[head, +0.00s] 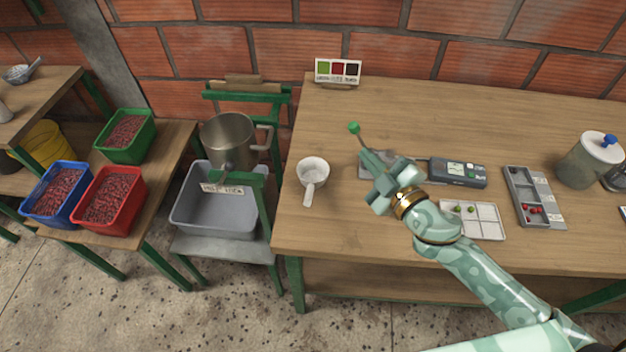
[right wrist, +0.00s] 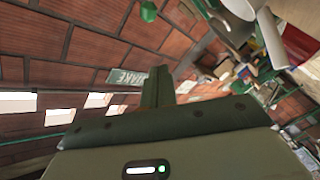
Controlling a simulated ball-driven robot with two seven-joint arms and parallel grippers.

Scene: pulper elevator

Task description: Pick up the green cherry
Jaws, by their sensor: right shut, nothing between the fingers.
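A small green cherry (head: 471,209) lies in one cell of the white divided tray (head: 486,232) on the table, and a dark cherry (head: 457,208) lies to its left. My right gripper (head: 365,156) is over the table, up and left of that tray, clear of the green cherry. Its fingers are shut and empty; they also show together in the right wrist view (right wrist: 158,80). The right forearm passes over the tray's left edge and hides part of it. The green cherry cannot be made out in the right wrist view. My left gripper is not in view.
A thin stalk with a green tip (head: 354,128) rises beside the right gripper. A white handled cup (head: 313,171) stands left. A grey meter (head: 458,173), a grey compartment tray (head: 518,186) with red cherries and a lidded jar (head: 588,162) stand right.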

